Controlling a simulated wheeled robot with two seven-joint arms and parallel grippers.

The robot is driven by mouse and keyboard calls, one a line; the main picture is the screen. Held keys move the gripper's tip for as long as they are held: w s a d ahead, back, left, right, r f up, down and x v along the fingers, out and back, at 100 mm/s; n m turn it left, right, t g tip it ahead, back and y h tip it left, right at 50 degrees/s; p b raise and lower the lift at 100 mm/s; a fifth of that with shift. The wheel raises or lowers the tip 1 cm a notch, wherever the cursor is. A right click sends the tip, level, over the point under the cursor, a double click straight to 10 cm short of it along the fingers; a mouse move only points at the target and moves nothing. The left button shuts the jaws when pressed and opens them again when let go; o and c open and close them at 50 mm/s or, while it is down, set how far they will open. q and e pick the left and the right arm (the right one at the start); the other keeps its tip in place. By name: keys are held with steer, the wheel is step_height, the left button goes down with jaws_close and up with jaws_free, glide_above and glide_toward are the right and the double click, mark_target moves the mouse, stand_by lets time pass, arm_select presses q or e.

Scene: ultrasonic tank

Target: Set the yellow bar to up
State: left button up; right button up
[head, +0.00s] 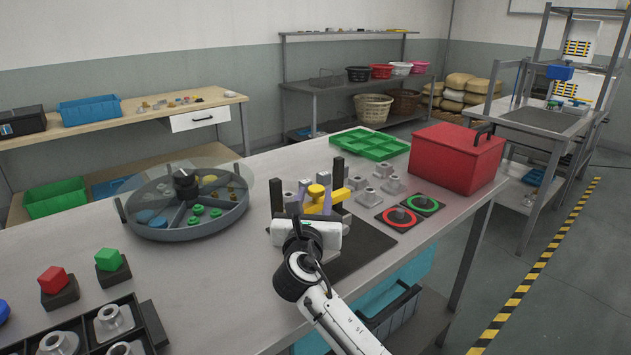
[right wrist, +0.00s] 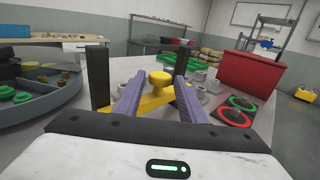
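The yellow bar (head: 318,208) with a round yellow knob sits on the bench among grey metal fittings. In the right wrist view the yellow bar (right wrist: 152,104) slants from lower left to upper right, its knob on top near the middle. My right gripper (head: 318,200) reaches over the bench from the front; in the wrist view its purple fingers (right wrist: 159,88) are spread apart, with the knob between or just beyond their tips. I cannot tell whether a finger touches the bar. The gripper body hides the bar's base in the head view. My left gripper is not in view.
Two black posts (head: 337,171) flank the bar. Right of it are a green ring pad (head: 423,204), a red ring pad (head: 400,219) and a red box (head: 455,158). A round divided tray (head: 190,229) stands left and a green tray (head: 368,144) behind.

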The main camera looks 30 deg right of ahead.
mark_target(317, 186)
steer(key=x, duration=0.7)
steer(key=shift+w+d, duration=0.2)
steer(key=shift+w, duration=0.1)
jaws_close()
